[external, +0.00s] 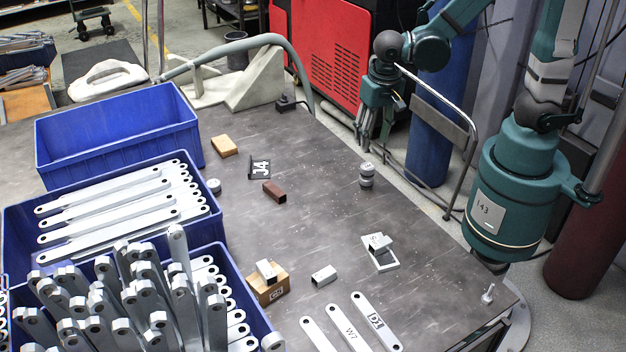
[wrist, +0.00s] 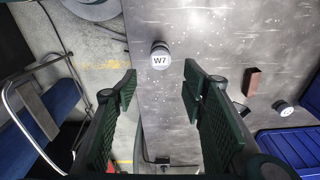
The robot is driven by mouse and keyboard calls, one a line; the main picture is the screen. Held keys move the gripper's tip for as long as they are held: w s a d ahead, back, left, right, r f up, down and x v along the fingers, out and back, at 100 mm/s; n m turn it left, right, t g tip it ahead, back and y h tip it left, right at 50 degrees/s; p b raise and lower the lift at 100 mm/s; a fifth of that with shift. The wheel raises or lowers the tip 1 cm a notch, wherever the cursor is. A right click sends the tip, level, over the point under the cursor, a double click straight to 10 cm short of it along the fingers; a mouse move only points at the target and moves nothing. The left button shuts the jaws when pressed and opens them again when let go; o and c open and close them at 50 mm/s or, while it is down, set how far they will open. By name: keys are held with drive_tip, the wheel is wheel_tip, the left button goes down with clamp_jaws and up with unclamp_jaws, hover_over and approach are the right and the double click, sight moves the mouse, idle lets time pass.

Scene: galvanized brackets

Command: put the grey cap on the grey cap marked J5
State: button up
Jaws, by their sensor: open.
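A short stack of round grey caps (external: 366,176) stands upright on the table in the external view. In the wrist view its light top face (wrist: 160,56) reads W7. Another grey cap (external: 213,186) sits alone near the blue crates; it also shows at the right of the wrist view (wrist: 284,108), with a mark on its top too small to read surely. I cannot make out J5 on any cap. My gripper (external: 370,136) is open and empty, above the table's right edge and behind the stack. In the wrist view its fingertips (wrist: 160,86) are wide apart, with the stack beyond them.
Blue crates (external: 118,128) line the left. Metal brackets (external: 380,252) and flat bars (external: 376,322) lie in front. Table around the stack is clear.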

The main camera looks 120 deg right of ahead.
idle(0.8)
drive_tip(key=a+r+n+t, duration=0.2)
drive_tip(key=a+r+n, duration=0.4)
drive_tip(key=a, duration=0.3)
drive_tip(key=w+a+r+n+t+y, duration=0.1)
drive_tip(key=a+r+n+t, duration=0.1)
drive_tip(key=a+r+n, duration=0.4)
drive_tip(key=w+a+r+n+t, duration=0.1)
drive_tip(key=a+r+n+t, duration=0.2)
drive_tip(key=a, duration=0.9)
wheel_tip(320, 180, up, 3)
drive_tip(key=n, duration=0.3)
drive_tip(key=shift+a+n, duration=0.25)
drive_tip(key=shift+n, duration=0.15)
